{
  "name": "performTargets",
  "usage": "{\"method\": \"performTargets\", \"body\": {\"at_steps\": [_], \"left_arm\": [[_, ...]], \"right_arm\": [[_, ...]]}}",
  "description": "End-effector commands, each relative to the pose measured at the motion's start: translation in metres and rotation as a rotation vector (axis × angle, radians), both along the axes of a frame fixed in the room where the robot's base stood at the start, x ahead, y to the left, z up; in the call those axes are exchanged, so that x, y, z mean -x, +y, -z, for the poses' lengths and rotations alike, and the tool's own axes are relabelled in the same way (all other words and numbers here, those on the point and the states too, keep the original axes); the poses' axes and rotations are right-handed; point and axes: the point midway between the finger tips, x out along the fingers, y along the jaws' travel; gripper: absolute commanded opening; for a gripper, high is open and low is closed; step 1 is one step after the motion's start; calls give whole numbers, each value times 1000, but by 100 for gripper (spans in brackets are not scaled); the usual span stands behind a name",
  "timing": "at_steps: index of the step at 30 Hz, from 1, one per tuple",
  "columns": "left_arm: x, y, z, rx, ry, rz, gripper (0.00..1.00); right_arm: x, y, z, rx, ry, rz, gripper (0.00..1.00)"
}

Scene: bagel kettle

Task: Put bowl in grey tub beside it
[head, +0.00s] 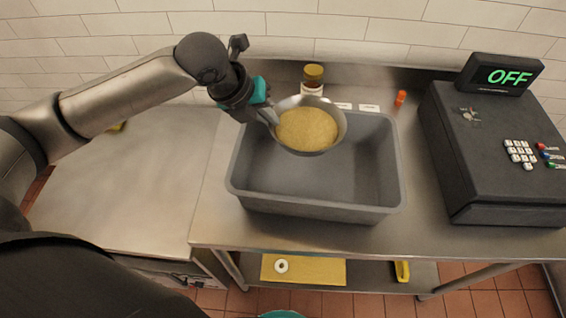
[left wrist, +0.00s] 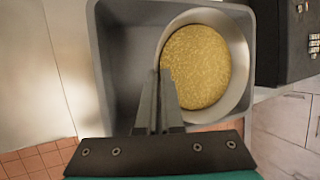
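The metal bowl (head: 337,117) holds a yellow grainy filling and is over the back part of the grey tub (head: 318,208) in the head view. My left gripper (head: 272,116) is at the bowl's left rim, with its fingers closed together on it. In the left wrist view, the fingers (left wrist: 158,95) meet at the near left rim of the bowl (left wrist: 240,50), and the tub (left wrist: 110,70) shows around and below it. The bowl appears held above the tub floor; its exact height is hard to tell. My right gripper is not in view.
A dark machine with an OFF display (head: 500,76) stands to the right of the tub. A jar with a yellow lid (head: 313,78) and a small orange bottle (head: 400,98) stand behind it. The steel counter at left (head: 120,190) is mostly clear.

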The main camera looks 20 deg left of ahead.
Motion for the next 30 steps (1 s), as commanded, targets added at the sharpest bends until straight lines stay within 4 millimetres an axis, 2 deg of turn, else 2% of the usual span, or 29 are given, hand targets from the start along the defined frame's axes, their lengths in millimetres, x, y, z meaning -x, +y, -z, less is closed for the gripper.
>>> {"method": "performTargets", "body": {"at_steps": [1,6,12,19,27,30], "left_arm": [[1,-1,14,5,1,0,0],[-1,-1,56,6,-2,0,0],[-1,-1,94,4,-6,1,0],[-2,-1,110,6,-8,1,0],[-2,-1,146,4,-7,0,0],[-2,-1,148,5,-9,1,0]], "right_arm": [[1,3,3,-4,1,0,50],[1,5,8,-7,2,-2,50],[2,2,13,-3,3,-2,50],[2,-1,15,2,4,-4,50],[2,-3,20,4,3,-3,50],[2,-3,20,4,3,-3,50]]}}
